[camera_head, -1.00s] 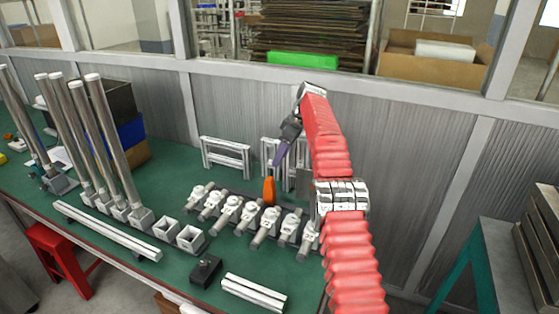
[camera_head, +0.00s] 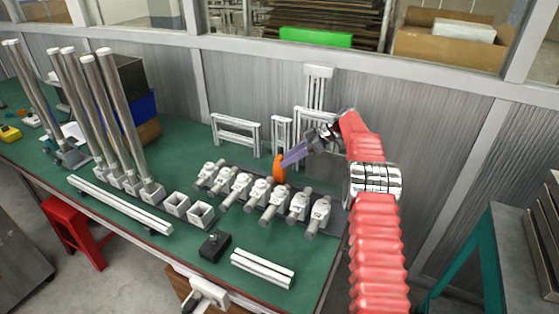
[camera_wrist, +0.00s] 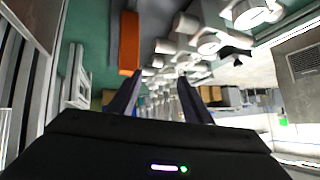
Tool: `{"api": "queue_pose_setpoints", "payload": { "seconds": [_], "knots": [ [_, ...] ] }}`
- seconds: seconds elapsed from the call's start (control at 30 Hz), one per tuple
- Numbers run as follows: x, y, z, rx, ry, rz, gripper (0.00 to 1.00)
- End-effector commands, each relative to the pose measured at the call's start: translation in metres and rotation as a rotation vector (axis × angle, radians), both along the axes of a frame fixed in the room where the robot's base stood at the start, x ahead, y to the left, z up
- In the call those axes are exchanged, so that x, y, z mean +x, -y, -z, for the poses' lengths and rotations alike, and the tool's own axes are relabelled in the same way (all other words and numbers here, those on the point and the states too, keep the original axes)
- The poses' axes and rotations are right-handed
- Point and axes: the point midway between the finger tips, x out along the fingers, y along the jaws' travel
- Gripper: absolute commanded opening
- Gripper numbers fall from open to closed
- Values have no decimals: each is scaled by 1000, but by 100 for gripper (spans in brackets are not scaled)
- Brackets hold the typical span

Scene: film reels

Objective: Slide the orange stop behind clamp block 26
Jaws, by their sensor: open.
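The orange stop (camera_head: 279,168) stands upright at the back edge of the row of clamp blocks, near the row's middle. In the wrist view the orange stop (camera_wrist: 129,43) lies just beyond the left finger's tip, not centred between the fingers. My gripper (camera_head: 285,162) is open, its purple fingers reaching down and left to the stop; I cannot tell whether they touch it. The open fingers also show in the wrist view (camera_wrist: 158,77). Several pale clamp blocks (camera_head: 259,192) sit on a dark base. Their numbers are too small to read, so I cannot pick out 26.
White frames (camera_head: 236,135) stand behind the row by the wall. Tall metal posts (camera_head: 120,120) rise at the left.

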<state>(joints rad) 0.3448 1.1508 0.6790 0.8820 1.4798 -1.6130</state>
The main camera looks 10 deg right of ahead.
Motion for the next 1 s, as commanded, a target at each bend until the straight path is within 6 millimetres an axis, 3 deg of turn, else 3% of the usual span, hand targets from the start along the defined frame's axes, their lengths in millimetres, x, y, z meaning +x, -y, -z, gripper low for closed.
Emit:
{"api": "queue_pose_setpoints", "payload": {
  "seconds": [0.27,0.5,0.8,1.0],
  "knots": [
    [-10,12,23,241,132,28,45],
    [-15,35,36,406,283,128,45],
    [-20,77,51,514,464,301,45],
    [-21,85,54,524,498,335,45]
  ]
}}
